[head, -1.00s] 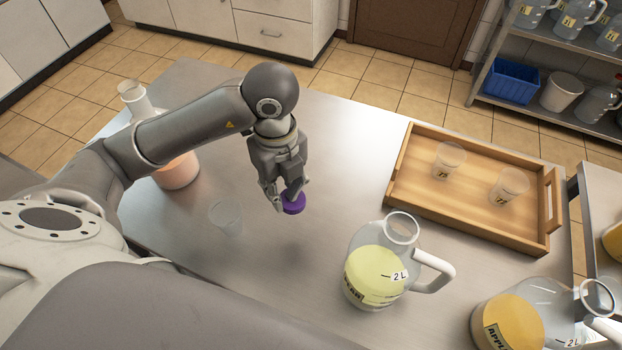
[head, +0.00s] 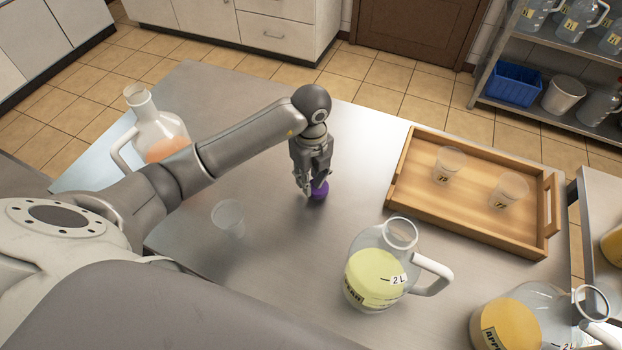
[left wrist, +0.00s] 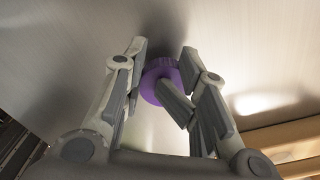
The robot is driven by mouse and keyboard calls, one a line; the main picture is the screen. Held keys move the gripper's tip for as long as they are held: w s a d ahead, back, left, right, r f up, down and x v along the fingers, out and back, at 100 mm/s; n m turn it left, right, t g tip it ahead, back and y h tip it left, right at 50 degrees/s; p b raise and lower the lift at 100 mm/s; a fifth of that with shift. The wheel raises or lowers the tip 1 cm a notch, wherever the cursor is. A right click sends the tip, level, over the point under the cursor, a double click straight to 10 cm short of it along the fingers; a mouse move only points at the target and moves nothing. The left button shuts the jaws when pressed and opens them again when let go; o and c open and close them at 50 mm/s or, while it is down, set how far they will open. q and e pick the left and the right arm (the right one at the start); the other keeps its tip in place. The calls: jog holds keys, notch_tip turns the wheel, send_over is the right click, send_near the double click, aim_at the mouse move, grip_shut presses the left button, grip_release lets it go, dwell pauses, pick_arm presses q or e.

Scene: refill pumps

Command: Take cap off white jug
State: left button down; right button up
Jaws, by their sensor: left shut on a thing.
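My left gripper (head: 313,190) is shut on a purple cap (head: 320,190), low over the steel table between the jugs and the tray. In the left wrist view the purple cap (left wrist: 160,82) sits between the fingers, close to the table surface; I cannot tell whether it touches. A clear jug with a white handle and orange liquid (head: 160,130) stands at the back left with its mouth open, partly behind my left arm. Another clear jug with a white handle and pale yellow liquid (head: 376,275) stands open at the front. My right gripper is not in view.
A wooden tray (head: 420,200) with two small clear cups lies at the right. A clear cup (head: 229,218) stands left of the gripper. An open jug of darker yellow liquid (head: 510,325) is at the lower right. The table between gripper and yellow jug is clear.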

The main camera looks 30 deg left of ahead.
aim_at(311, 181)
pick_arm(q)
jog(key=shift+f, duration=0.75)
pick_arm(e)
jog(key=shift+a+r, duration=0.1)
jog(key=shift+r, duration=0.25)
pick_arm(q)
jog(key=c, duration=0.9)
grip_release()
jog(key=shift+f, duration=0.1)
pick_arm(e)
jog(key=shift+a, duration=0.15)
pick_arm(q)
notch_tip(311, 181, up, 12)
jog(key=shift+w+a+r+b, duration=0.1)
jog(key=shift+w+b, duration=0.05)
jog(key=shift+b, duration=0.45)
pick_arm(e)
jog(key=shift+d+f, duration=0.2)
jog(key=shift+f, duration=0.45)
